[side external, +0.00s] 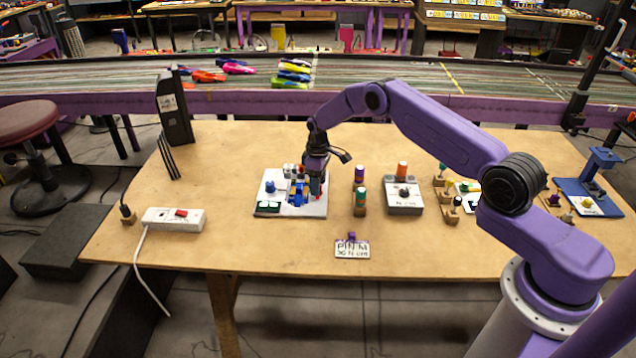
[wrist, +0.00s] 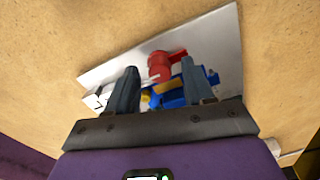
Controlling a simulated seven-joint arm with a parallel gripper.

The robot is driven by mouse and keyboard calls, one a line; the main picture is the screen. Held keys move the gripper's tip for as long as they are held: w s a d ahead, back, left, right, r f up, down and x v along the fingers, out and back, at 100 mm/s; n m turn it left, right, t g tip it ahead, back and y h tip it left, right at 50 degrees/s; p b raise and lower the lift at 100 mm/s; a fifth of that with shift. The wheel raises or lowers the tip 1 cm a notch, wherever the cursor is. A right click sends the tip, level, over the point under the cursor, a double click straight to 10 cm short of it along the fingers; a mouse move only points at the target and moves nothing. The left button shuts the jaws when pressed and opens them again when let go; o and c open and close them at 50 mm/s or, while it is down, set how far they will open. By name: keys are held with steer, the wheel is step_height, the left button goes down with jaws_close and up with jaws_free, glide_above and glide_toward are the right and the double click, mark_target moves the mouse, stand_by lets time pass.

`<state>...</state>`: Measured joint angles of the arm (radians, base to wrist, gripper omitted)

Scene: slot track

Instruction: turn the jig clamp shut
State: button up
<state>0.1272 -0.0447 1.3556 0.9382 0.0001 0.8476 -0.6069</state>
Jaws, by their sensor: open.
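The jig is a white plate (side external: 262,196) left of the table's middle, with blue blocks (side external: 296,194) and small coloured parts on it. In the wrist view the plate (wrist: 202,36) carries a blue part (wrist: 170,100) and a red part (wrist: 160,66) with a short arm pointing right; I take this to be the clamp, but cannot be sure. My gripper (side external: 313,190) is low over the right part of the jig. In the wrist view my gripper (wrist: 162,90) has its fingers apart, with the red and blue parts showing between and beyond them. Contact cannot be told.
Right of the jig stand coloured cylinders on a wooden base (side external: 360,200) and a grey box with a knob (side external: 404,197). A white power strip (side external: 174,219) is at the left. A label plate (side external: 352,248) lies in front. The table between the power strip and label is clear.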

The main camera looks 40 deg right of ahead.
steer(key=shift+f, duration=0.1)
jaws_close()
steer(key=shift+m, duration=0.4)
steer(key=m, duration=0.3)
steer(key=shift+m, duration=0.4)
steer(key=m, duration=0.4)
steer(key=shift+m, duration=0.3)
steer(key=m, duration=0.8)
steer(key=shift+a+m, duration=0.1)
steer(key=shift+m, duration=0.2)
